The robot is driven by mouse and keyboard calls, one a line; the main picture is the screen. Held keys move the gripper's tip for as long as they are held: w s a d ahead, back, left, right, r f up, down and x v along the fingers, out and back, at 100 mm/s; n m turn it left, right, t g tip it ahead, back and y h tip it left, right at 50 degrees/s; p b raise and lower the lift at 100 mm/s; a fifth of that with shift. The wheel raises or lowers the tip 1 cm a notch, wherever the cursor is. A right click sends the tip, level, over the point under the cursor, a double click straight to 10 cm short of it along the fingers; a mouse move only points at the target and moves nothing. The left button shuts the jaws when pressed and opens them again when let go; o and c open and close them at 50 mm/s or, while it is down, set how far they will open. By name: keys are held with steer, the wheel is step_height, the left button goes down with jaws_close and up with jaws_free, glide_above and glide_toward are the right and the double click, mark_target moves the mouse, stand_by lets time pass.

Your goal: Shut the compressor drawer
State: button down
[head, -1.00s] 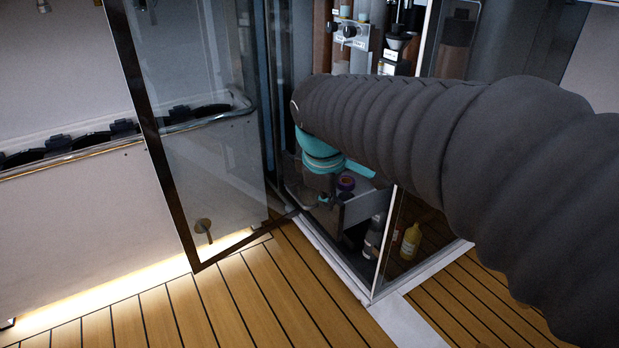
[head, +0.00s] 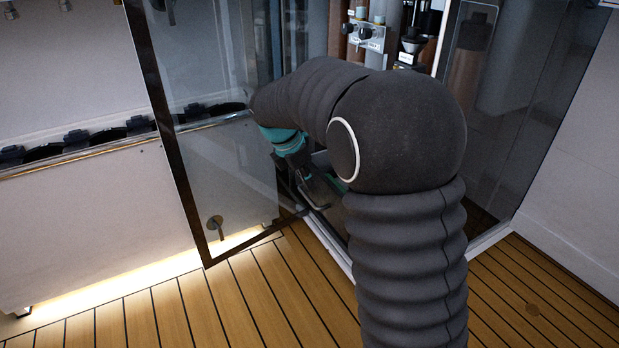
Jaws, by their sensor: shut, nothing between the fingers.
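My gripper (head: 319,197) hangs below the teal wrist of my arm, low in the open front of the glass-walled cabinet. It is small and dark in this view; it looks shut, with nothing held. The compressor drawer cannot be made out clearly now, as my arm covers most of the cabinet's lower inside. I cannot tell whether my gripper touches the drawer or how far the drawer stands out.
A framed glass door (head: 205,130) stands open left of my wrist, close to it. Knobbed equipment (head: 367,36) is higher in the cabinet. A glass pane (head: 500,110) closes its right side. The plank floor (head: 235,305) in front is clear at left.

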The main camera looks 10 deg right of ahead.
steer(key=w+d+f+b, duration=0.1)
steer(key=w+d+f, duration=0.1)
steer(key=d+f, duration=0.4)
steer(key=shift+f, duration=0.15)
steer(key=shift+d, duration=0.1)
stand_by(0.3)
